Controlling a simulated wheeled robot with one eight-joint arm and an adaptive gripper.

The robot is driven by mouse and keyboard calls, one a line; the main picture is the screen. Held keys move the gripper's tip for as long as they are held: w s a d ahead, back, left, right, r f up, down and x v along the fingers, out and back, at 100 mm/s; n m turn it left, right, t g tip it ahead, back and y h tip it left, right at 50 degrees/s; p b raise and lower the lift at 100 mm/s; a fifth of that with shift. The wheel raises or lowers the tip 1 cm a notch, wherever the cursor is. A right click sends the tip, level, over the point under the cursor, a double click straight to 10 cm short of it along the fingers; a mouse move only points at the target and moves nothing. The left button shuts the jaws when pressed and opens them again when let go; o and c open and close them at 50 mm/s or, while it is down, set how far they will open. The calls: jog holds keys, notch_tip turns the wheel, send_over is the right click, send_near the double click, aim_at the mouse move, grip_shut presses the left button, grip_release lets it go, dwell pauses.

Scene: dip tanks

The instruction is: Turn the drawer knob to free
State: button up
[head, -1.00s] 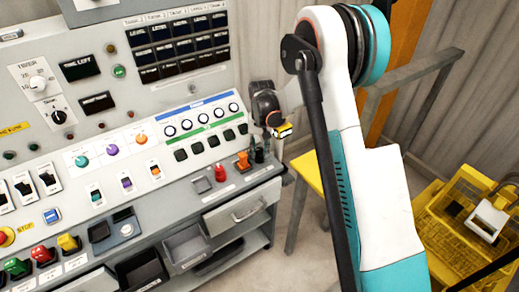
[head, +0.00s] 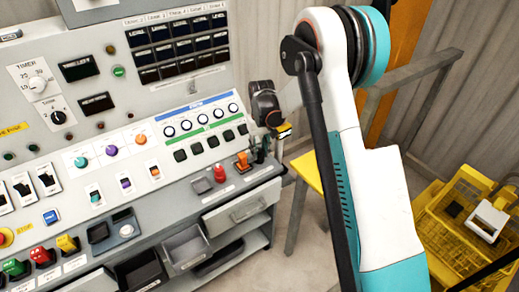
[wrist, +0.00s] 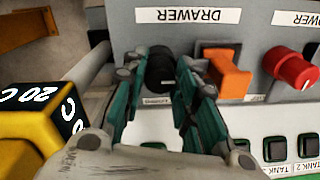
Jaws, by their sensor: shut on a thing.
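The black drawer knob (wrist: 160,68) is in the wrist view, beside the white "DRAWER" label, which appears upside down. My gripper (wrist: 160,76) has its green fingers on both sides of the knob and is shut on it. The knob's pointer or mark cannot be made out. In the head view my gripper (head: 261,149) is at the right end of the console's lower panel, and its fingers largely hide the knob. The grey drawer (head: 238,208) is under that panel and looks closed.
An orange switch (wrist: 228,72) is right beside my gripper, with a red knob (wrist: 291,67) farther right. A yellow block (wrist: 35,125) marked "20 C" is close at the left. A yellow crate (head: 450,210) is on the floor at right.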

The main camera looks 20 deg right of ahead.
aim_at(260, 150)
jog(key=o, duration=1)
jog(key=shift+o, duration=0.2)
notch_tip(260, 150, up, 12)
jog(key=shift+d, duration=0.15)
